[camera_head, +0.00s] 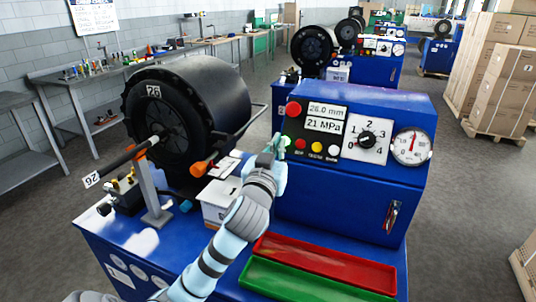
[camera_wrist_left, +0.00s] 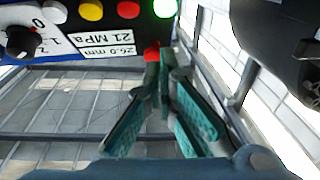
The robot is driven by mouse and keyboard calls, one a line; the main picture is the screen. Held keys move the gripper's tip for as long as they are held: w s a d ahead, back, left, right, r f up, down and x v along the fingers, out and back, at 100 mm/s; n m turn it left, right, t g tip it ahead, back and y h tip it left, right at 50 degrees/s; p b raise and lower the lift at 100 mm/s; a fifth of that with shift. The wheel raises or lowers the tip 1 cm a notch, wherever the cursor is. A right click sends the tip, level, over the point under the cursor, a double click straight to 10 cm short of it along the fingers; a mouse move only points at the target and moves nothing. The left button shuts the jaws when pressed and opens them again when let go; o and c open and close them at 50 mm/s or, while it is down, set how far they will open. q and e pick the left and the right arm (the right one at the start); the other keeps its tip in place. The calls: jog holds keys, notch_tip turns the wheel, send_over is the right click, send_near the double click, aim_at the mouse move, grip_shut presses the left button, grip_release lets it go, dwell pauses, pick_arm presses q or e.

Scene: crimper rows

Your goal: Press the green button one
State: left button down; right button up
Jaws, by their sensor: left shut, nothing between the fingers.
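The green button (camera_head: 285,142) is at the left end of the button row on the blue machine's panel, partly behind my left gripper. In the left wrist view the green button (camera_wrist_left: 165,8) glows brightly at the top edge. My left gripper (camera_head: 277,146) is shut and empty, its tips right by the green button. In the wrist view its teal fingers (camera_wrist_left: 160,75) meet below the button, near a red knob (camera_wrist_left: 151,54). I cannot tell whether the tips touch the button. My right gripper is not in view.
Red (camera_head: 300,143), yellow (camera_head: 316,147) and white (camera_head: 333,150) buttons sit beside it. The display (camera_head: 325,118) reads 26.0 mm and 21 MPa. A dial (camera_head: 367,138) and gauge (camera_head: 411,146) are to the right. A large black drum (camera_head: 215,95) stands left; red (camera_head: 325,264) and green (camera_head: 300,284) trays lie in front.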

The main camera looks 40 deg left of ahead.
pick_arm(q)
jog(key=shift+v, duration=2.75)
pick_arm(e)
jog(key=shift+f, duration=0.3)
pick_arm(q)
jog(key=shift+f, duration=0.1)
jog(key=shift+f, duration=0.1)
